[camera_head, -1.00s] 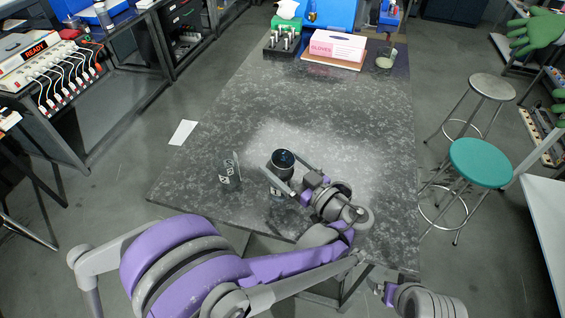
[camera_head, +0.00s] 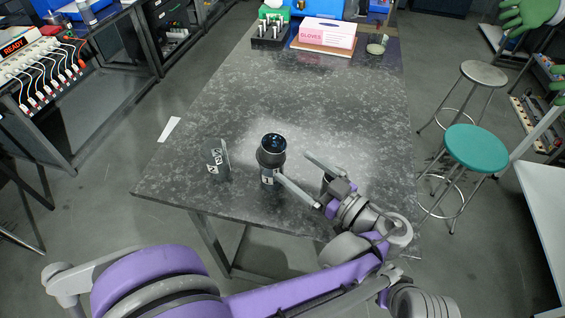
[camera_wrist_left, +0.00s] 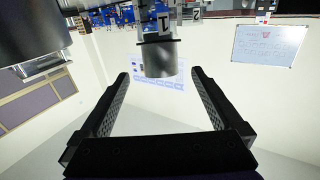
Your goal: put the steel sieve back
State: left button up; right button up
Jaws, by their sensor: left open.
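The steel sieve (camera_head: 271,150), a dark round cup that I take to be the sieve, stands upright in a holder labelled 1 (camera_head: 269,177) near the table's front edge. In the left wrist view the sieve (camera_wrist_left: 160,58) is a grey metal cylinder with a black band, seen upside down beyond the fingertips. My left gripper (camera_head: 296,167) is open and empty, just right of the sieve and apart from it; its fingers also show in the left wrist view (camera_wrist_left: 160,74). A holder labelled 2 (camera_head: 218,158) stands to the left. My right gripper is not in view.
The speckled dark table (camera_head: 320,95) is clear in its middle. At its far end are a pink and white glove box (camera_head: 327,33), a black rack (camera_head: 270,37) and a small dish (camera_head: 376,49). A teal stool (camera_head: 476,148) stands right of the table.

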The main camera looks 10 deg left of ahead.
aim_at(282, 156)
pick_arm(q)
jog(key=x, duration=0.6)
jog(key=shift+p, duration=0.3)
jog(key=shift+w+a+r, duration=0.15)
jog(key=shift+w+a, duration=0.05)
jog(key=shift+a, duration=0.35)
jog(key=x, duration=0.4)
jog(key=shift+w, duration=0.1)
jog(key=shift+c, duration=0.3)
